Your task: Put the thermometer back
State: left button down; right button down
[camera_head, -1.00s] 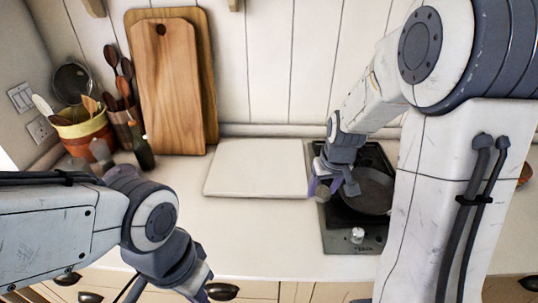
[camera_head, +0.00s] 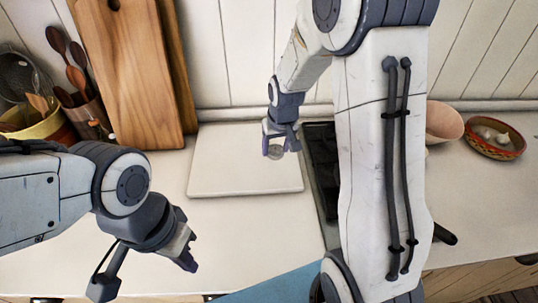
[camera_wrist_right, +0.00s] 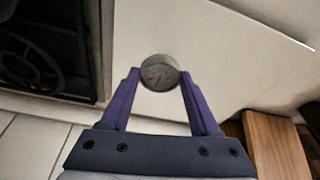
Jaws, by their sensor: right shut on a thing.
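The thermometer is a small round dial with a metal rim; it shows in the wrist view (camera_wrist_right: 159,72) and the head view (camera_head: 275,150). My right gripper (camera_head: 278,148) is shut on it, one purple finger on each side, as the wrist view (camera_wrist_right: 159,80) shows. It holds the dial over the right part of the pale slab (camera_head: 235,178), left of the stove; the height above the slab is hard to judge. My left gripper (camera_head: 188,256) hangs low in front of the counter's left part, touching nothing visible. Its finger gap is not clear.
The black stove (camera_head: 321,165) is partly hidden behind my right arm; it also shows in the wrist view (camera_wrist_right: 45,45). Wooden boards (camera_head: 130,75) lean on the wall beside a utensil pot (camera_head: 88,122). A patterned bowl (camera_head: 494,136) and a pink bowl (camera_head: 443,121) stand right.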

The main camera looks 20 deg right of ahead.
aim_at(269, 167)
jog(key=shift+w+a+f, duration=0.55)
jog(key=shift+w+a, duration=0.1)
jog(key=shift+a, duration=0.05)
jog(key=shift+f+p, duration=0.5)
jog(key=shift+f, duration=1.55)
jog(key=shift+f, duration=0.1)
jog(key=shift+f, duration=0.15)
jog(key=shift+c, duration=0.6)
grip_release()
